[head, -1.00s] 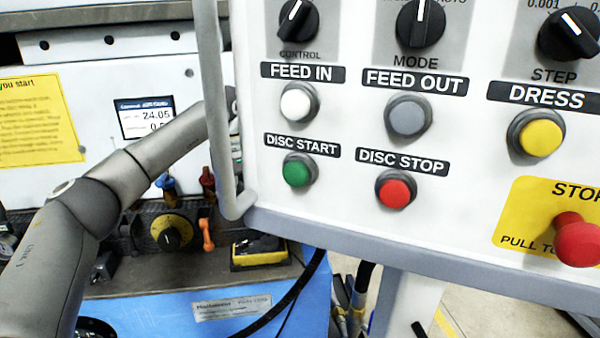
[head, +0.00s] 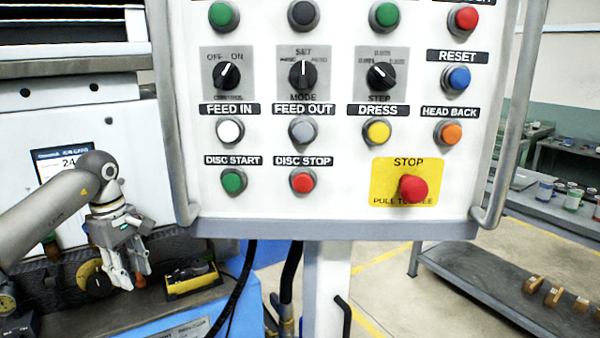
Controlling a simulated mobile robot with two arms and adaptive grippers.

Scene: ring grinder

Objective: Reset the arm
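My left arm comes in from the left in the head view and bends down at the wrist. My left gripper (head: 132,280) hangs fingers down, left of the control panel (head: 335,205) and apart from it. Its two fingers show a gap between them and nothing is held. It appears in front of the machine's lower shelf, near a yellow dial (head: 95,281). My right gripper is not in view.
The panel carries several buttons, three knobs and a red stop button (head: 412,188). Grey handle bars run down its left (head: 168,120) and right (head: 510,120) sides. A yellow-black box (head: 193,282) sits on the shelf. A grey workbench (head: 480,280) stands at the right.

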